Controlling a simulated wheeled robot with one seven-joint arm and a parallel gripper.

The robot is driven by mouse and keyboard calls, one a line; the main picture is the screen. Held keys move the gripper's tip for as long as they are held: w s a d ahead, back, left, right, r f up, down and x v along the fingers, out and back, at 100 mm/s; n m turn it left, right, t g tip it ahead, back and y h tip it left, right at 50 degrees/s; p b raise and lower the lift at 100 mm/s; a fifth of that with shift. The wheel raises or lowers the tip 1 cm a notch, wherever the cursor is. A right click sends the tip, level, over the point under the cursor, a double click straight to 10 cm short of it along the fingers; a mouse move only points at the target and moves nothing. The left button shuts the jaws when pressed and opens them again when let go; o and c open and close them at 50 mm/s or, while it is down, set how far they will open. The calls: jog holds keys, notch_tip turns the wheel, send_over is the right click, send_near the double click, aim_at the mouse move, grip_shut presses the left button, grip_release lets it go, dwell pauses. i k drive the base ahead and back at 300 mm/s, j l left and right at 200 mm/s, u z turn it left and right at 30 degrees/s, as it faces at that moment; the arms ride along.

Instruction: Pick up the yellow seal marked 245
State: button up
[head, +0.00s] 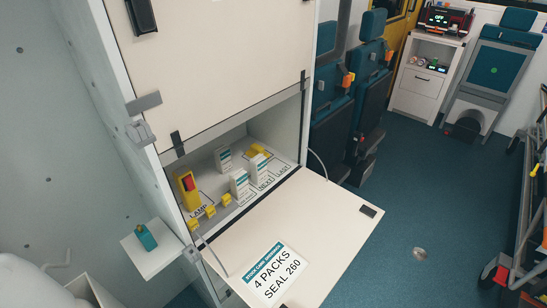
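Several small yellow seals stand in a row along the front left edge of the open cabinet compartment. One is at the left (196,225), one in the middle (210,212) and one at the right (226,199). Their markings are too small to read, so I cannot tell which is 245. My gripper does not show in the head view.
A yellow and red lamp (187,191), several white packs (240,184) and a yellow item (258,150) stand inside the compartment. The lowered flap (325,215) bears a label (274,273) reading "4 PACKS SEAL 260". A side shelf (162,258) holds a teal bottle (145,237).

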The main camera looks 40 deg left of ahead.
aim_at(193, 224)
jog(key=i+l+u, duration=0.1)
jog(key=i+u, duration=0.35)
jog(key=i+l+u, duration=0.25)
jog(key=i+u, duration=0.2)
jog(key=i+l+u, duration=0.2)
jog(key=u, duration=0.25)
jog(key=i+l+u, duration=0.25)
jog(key=u, duration=0.15)
jog(key=i+l+u, duration=0.2)
jog(key=l+u, duration=0.25)
jog(key=j, duration=0.1)
